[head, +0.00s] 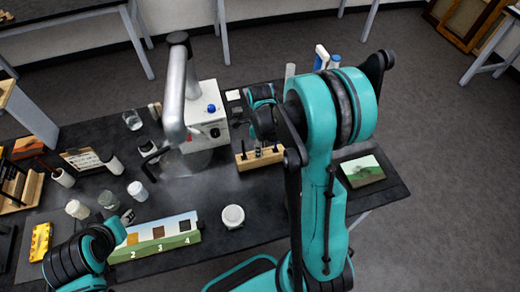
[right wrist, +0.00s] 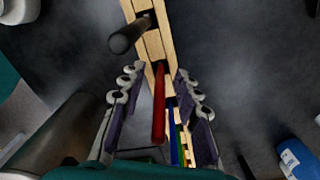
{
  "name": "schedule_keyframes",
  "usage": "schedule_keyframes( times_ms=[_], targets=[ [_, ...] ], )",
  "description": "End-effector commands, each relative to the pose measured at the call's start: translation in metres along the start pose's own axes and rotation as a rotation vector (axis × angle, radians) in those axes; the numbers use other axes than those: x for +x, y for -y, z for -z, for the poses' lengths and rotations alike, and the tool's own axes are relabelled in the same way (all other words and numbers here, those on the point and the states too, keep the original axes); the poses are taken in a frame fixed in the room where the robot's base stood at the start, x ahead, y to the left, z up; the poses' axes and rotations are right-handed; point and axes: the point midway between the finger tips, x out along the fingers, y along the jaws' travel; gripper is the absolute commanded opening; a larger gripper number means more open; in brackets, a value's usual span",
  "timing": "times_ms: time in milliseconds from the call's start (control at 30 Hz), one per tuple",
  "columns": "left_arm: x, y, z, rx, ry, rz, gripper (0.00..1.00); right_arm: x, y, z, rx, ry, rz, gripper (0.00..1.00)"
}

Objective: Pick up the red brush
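The red brush (right wrist: 159,105) stands in a wooden rack (right wrist: 155,45) in the right wrist view. My right gripper (right wrist: 156,88) is open, with one finger on each side of the red brush and a visible gap to both. In the head view the rack (head: 246,160) is on the dark table, below my right gripper (head: 260,138); I cannot pick out the red brush there. My left gripper (head: 126,217) is at the lower left by a numbered sample box (head: 160,239); its finger opening is too small to tell.
A dark round handle (right wrist: 130,35), a blue handle (right wrist: 173,143) and a green one (right wrist: 180,145) share the rack. A white jar (head: 233,216) stands in front of it. A white box with a metal extraction arm (head: 205,115) is to its left. A painting (head: 361,171) lies right.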

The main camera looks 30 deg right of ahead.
Motion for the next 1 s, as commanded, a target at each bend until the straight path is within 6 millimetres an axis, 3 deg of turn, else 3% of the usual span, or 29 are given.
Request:
schedule_keyframes(
  times_ms=[33, 100, 533, 1000],
  targets=[
    [0.000, 0.000, 0.000, 0.000, 0.000, 0.000, 0.40, 0.000, 0.000, 0.000, 0.000, 0.000, 0.000, 0.16],
    [0.000, 0.000, 0.000, 0.000, 0.000, 0.000, 0.40, 0.000, 0.000, 0.000, 0.000, 0.000, 0.000, 0.00],
    [-0.001, 0.000, 0.001, 0.000, 0.000, 0.000, 0.40, -0.005, 0.000, 0.000, 0.000, 0.000, 0.000, 0.00],
    [-0.019, 0.000, 0.013, 0.000, 0.000, 0.000, 0.40, -0.089, -0.002, 0.000, 0.000, 0.000, 0.000, 0.00]
  ],
)
